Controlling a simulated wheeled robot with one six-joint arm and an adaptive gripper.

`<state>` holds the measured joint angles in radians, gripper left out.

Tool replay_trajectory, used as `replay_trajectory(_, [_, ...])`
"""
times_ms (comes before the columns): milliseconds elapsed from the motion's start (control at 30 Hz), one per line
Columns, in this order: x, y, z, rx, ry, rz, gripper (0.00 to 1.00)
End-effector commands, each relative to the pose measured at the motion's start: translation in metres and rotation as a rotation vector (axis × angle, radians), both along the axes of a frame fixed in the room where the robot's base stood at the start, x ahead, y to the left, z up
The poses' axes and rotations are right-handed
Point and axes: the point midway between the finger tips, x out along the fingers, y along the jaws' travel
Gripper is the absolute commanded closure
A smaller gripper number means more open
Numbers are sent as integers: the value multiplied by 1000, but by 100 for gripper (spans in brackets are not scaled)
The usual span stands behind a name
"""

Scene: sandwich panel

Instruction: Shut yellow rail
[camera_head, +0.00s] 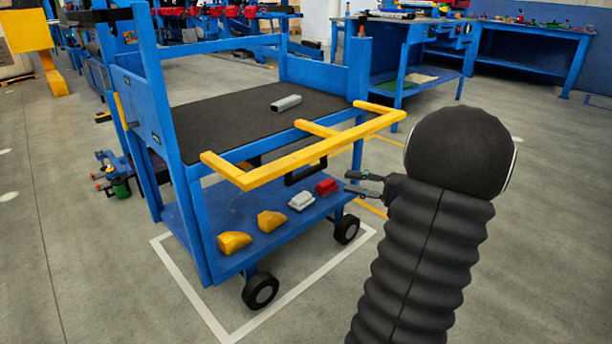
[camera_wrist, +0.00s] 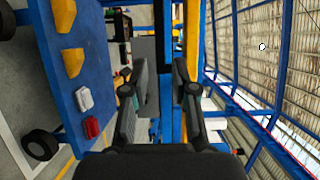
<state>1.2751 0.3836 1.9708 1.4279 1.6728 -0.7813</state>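The yellow rail (camera_head: 300,160) is a flat bar frame at the front of the blue cart (camera_head: 172,110). Its long front bar stands out from the cart's upper deck edge, with short arms at both ends and one between them reaching back toward the deck. My gripper (camera_head: 349,182) is open and empty, in front of the cart, below the rail's right half in the head view and apart from it. In the wrist view, my gripper (camera_wrist: 157,90) shows two spread dark fingers. The yellow rail (camera_wrist: 193,35) runs up the picture beyond the right finger, which hides part of it.
A grey part (camera_head: 286,103) lies on the dark deck. Yellow blocks (camera_head: 271,220), a white part (camera_head: 302,201) and a red part (camera_head: 326,187) lie on the lower shelf. Blue workbenches (camera_head: 530,45) stand behind. The floor at right is clear.

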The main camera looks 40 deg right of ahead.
Motion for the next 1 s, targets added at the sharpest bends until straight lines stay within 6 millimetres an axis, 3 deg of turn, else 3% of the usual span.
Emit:
replay_trajectory(600, [95,51,-4,-1,3,6,73])
replay_trajectory(1000, [112,58,-4,0,3,3,73])
